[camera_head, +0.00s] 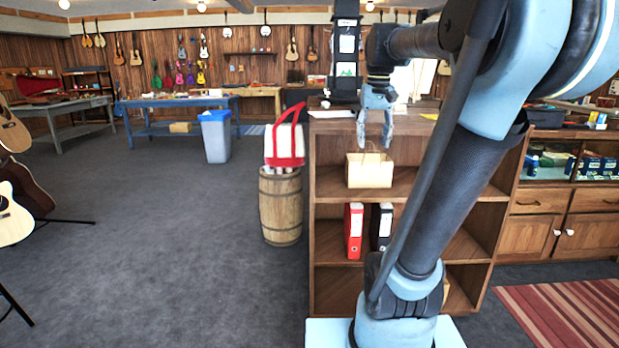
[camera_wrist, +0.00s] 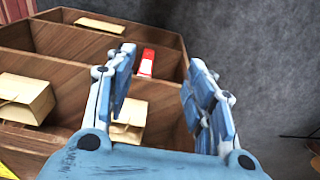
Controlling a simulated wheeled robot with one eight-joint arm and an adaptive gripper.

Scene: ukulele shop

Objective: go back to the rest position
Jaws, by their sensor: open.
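My gripper (camera_head: 375,141) is open, with its fingers pointing down in front of the wooden shelf unit (camera_head: 312,190). In the head view its fingertips appear just above a cream paper bag (camera_head: 369,172) on the upper shelf; I cannot tell the gap in depth. In the wrist view the gripper (camera_wrist: 161,58) has its two blue fingers spread wide with nothing held between them. My arm crosses the right half of the head view and hides part of the shelf unit.
A red binder (camera_head: 354,231) and a black binder (camera_head: 381,227) stand on the shelf below. A barrel (camera_head: 280,207) with a red-and-white bag (camera_head: 285,143) on it stands left of the unit. Guitars (camera_head: 10,215) are at far left. The carpet (camera_head: 160,250) between is clear.

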